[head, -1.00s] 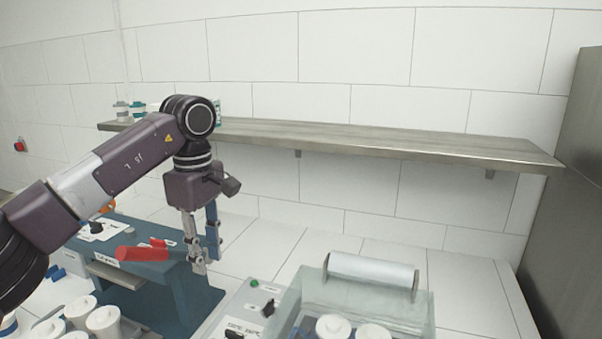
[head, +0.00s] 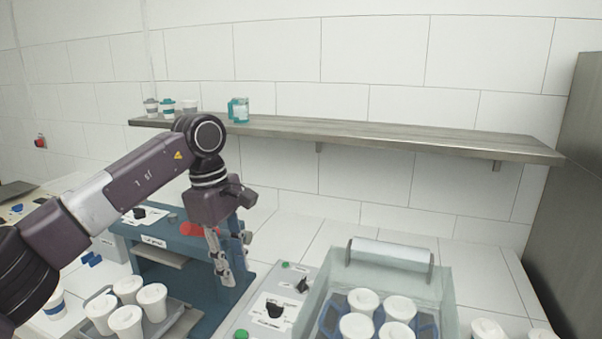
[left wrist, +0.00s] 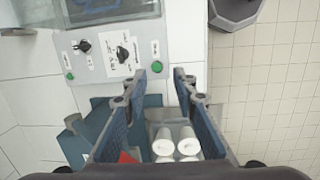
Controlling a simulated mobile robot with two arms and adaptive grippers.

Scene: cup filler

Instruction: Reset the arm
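My left arm reaches in from the left in the head view. Its gripper (head: 237,272) hangs pointing down, in front of the blue machine (head: 213,312). In the left wrist view the two blue-padded fingers of this gripper (left wrist: 167,71) stand apart, with nothing between their tips. My right gripper is in neither view.
Several white lidded cups stand on a grey tray (head: 178,329) at lower left. More stand in a clear-walled case (head: 392,283) with a white roller. A control panel (head: 268,299) with knobs lies between. A wall shelf (head: 390,138) spans the back, with cups at its left end.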

